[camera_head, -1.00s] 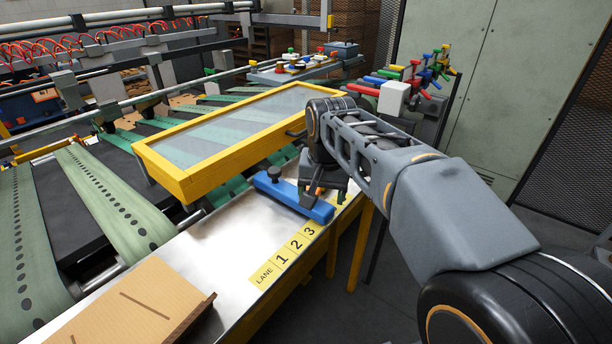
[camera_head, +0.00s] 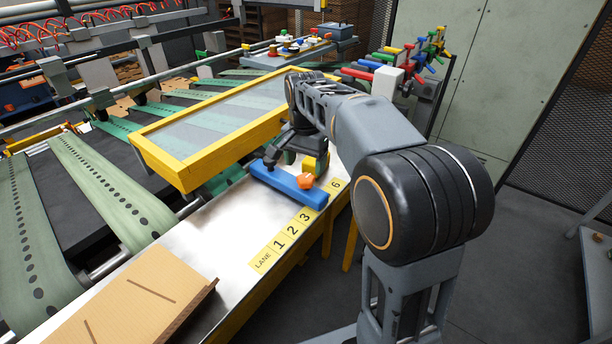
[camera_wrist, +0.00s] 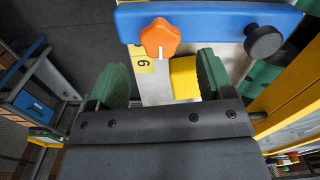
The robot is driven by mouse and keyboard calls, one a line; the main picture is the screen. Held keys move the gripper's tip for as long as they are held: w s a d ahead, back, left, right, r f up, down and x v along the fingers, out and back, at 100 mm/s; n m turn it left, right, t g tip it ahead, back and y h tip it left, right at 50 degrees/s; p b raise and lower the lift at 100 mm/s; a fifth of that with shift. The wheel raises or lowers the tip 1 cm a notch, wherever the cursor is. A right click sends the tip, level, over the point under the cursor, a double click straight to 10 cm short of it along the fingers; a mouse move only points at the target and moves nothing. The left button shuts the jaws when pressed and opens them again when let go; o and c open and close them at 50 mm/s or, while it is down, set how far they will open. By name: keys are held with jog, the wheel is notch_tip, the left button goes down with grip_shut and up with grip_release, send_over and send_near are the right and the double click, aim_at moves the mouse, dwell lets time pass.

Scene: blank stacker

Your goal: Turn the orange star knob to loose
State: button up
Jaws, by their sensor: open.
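The orange star knob (camera_head: 305,181) sits on the blue bar (camera_head: 287,187), near the bar's right end in the head view. In the wrist view the orange star knob (camera_wrist: 160,38) carries a white line pointing down toward my gripper, and the blue bar (camera_wrist: 205,20) runs across the top. A black round knob (camera_wrist: 263,41) is on the same bar, to the right in the wrist view. My gripper (camera_wrist: 160,75) is open, its two green-padded fingers apart and empty. The orange knob lies beyond the fingertips, not between them.
A yellow block (camera_wrist: 184,78) lies between the fingers in the wrist view, below the bar. A yellow-framed clear guard (camera_head: 160,170) stands left of the arm. A yellow lane-number strip (camera_head: 290,232) runs along the metal table edge. Cardboard (camera_head: 140,300) lies at the front left.

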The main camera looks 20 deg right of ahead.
aim_at(305, 178)
jog(key=shift+f, duration=2.45)
jog(key=shift+c, duration=0.5)
jog(key=c, duration=0.8)
